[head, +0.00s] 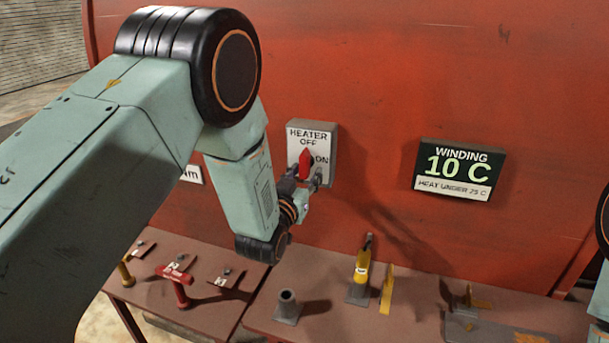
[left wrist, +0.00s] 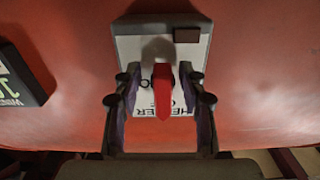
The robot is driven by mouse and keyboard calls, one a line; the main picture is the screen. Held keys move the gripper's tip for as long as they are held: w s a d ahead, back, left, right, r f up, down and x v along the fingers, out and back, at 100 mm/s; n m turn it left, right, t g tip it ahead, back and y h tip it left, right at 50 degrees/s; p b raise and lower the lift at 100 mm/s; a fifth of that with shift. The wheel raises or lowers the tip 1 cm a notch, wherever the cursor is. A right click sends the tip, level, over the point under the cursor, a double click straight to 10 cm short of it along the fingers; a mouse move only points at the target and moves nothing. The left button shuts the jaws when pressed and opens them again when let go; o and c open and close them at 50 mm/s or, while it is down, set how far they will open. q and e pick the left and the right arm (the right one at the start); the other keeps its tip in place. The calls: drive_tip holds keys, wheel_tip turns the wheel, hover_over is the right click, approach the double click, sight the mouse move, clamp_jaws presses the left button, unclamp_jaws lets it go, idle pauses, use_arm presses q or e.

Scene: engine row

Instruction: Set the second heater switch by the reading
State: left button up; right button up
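The heater switch is a grey box (head: 325,140) on the red wall, with a white plate marked HEATER, OFF and ON. Its red handle (head: 306,161) points up toward OFF; the left wrist view shows the handle (left wrist: 162,92) upside down, pointing to the lettering. My left gripper (head: 303,182) is at the switch. Its two fingers stand open on either side of the handle, with a gap on each side. My right gripper is out of view.
Another white sign (head: 192,174) is partly hidden by my left arm. The wall between switch and display is clear.

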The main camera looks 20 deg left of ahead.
use_arm(q)
drive_tip(key=shift+w+a+f, duration=0.15)
drive_tip(key=shift+a, duration=0.15)
drive_tip(key=shift+c, duration=2.3)
drive_tip(key=shift+d, duration=0.2)
drive_tip(key=shift+c, duration=1.4)
clamp_jaws()
drive_tip(key=shift+a, duration=0.1)
